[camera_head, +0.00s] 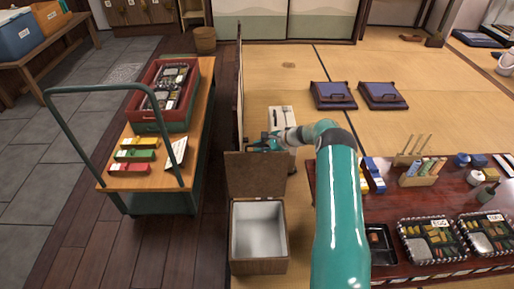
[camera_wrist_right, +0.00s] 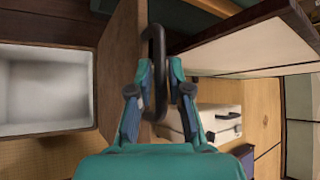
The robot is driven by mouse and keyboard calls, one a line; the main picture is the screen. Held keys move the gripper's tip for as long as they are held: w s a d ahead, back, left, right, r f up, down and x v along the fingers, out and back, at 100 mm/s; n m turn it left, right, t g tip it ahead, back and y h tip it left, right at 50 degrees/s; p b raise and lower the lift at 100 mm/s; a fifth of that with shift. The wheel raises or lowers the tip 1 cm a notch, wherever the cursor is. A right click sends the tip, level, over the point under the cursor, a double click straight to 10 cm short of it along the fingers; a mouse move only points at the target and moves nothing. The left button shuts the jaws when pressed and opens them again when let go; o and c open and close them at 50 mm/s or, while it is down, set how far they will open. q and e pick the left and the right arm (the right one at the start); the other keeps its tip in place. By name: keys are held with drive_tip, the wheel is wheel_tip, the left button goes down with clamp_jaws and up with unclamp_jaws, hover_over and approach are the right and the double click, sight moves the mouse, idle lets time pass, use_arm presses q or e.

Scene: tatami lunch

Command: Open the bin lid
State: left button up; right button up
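The bin (camera_head: 260,266) is a wooden box with a pale lining, standing on the floor in the middle of the head view. Its inside looks empty. Its brown lid (camera_head: 256,176) is raised at the far edge, roughly upright, leaving the bin's mouth uncovered. The lid (camera_wrist_right: 121,62) also shows edge-on in the right wrist view, with the bin to its left. My right gripper (camera_head: 262,145) is at the lid's top end. In the wrist view its fingers (camera_wrist_right: 160,80) close around the lid's black handle (camera_wrist_right: 158,45). My left gripper is not in view.
A green cart (camera_head: 150,205) with a red crate (camera_head: 146,116) stands left of the bin. A low table (camera_head: 395,271) with lunch boxes is to the right. A thin upright panel (camera_head: 240,85) and a white case (camera_head: 281,119) stand behind the lid.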

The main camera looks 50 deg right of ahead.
drive_tip(key=shift+o, duration=0.9)
drive_tip(key=shift+a+f, duration=0.1)
drive_tip(key=shift+a, duration=0.05)
drive_tip(key=shift+w+a, duration=0.1)
drive_tip(key=shift+a, duration=0.1)
drive_tip(key=v, duration=1.1)
drive_tip(key=shift+s+d+r, duration=0.15)
drive_tip(key=shift+s+r, duration=0.1)
drive_tip(key=shift+s, duration=0.05)
drive_tip(key=shift+w, duration=0.1)
